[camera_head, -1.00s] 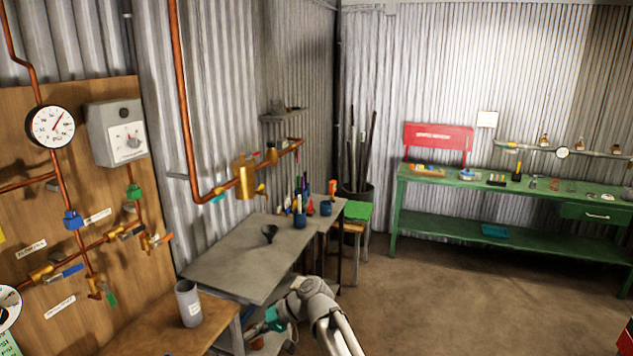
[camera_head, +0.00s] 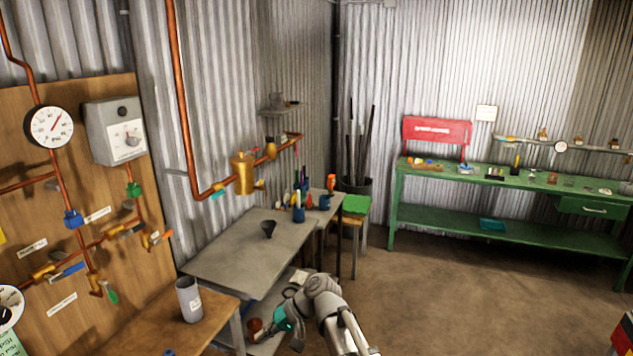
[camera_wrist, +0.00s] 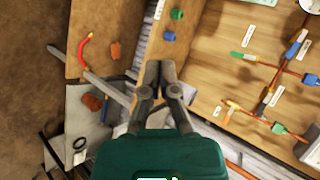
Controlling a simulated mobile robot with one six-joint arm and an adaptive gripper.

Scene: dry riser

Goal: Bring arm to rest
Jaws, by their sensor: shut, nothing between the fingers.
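My gripper (camera_wrist: 158,72) is shut and empty in the wrist view, its two grey fingertips together in front of its green body. It hangs in the air, with table edges and the floor beyond it. In the head view my arm reaches up from the bottom edge, right of the grey table (camera_head: 240,254). Its elbow is bent, and the forearm goes down to the left past the table's front edge. The green part of the wrist shows above the table's lower shelf; the fingertips cannot be made out there.
A wooden table with a grey cup (camera_head: 188,300) stands at lower left. A wooden panel (camera_head: 60,200) carries gauges, copper pipes and valves. A black funnel (camera_head: 268,229) is on the grey table. A green bench (camera_head: 500,185) stands at the back right. Floor (camera_head: 440,290) right of my arm is clear.

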